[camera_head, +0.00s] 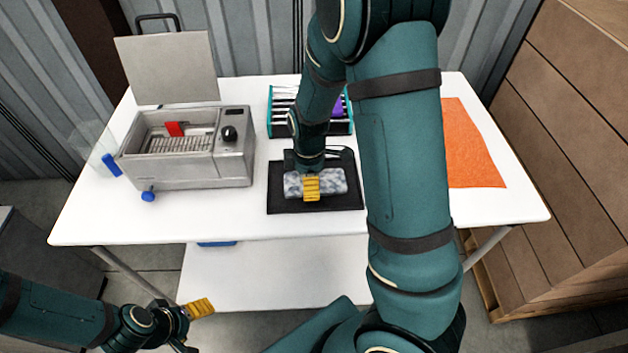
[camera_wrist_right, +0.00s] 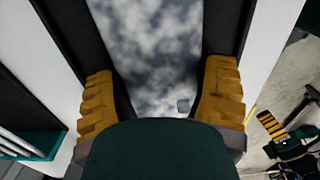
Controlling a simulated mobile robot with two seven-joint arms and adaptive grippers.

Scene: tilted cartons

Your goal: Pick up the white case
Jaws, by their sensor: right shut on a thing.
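The white case (camera_head: 294,184), mottled white and grey, lies lengthwise across a black mat (camera_head: 283,207) on the table. My right gripper (camera_head: 311,188) reaches down over its middle and is shut on it. In the right wrist view the white case (camera_wrist_right: 150,45) runs between the two yellow fingers of my right gripper (camera_wrist_right: 160,98), one on each side. I cannot tell whether the case is clear of the mat. My left gripper (camera_head: 200,308) is low at the left, in front of the table and away from the case; its opening cannot be made out.
A grey machine with an open lid (camera_head: 185,150) stands left on the white table (camera_head: 110,220). A teal rack (camera_head: 283,110) stands behind the mat, partly hidden by my right arm. An orange cloth (camera_head: 470,150) lies at the right. Wooden crates (camera_head: 570,130) stand beyond the right edge.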

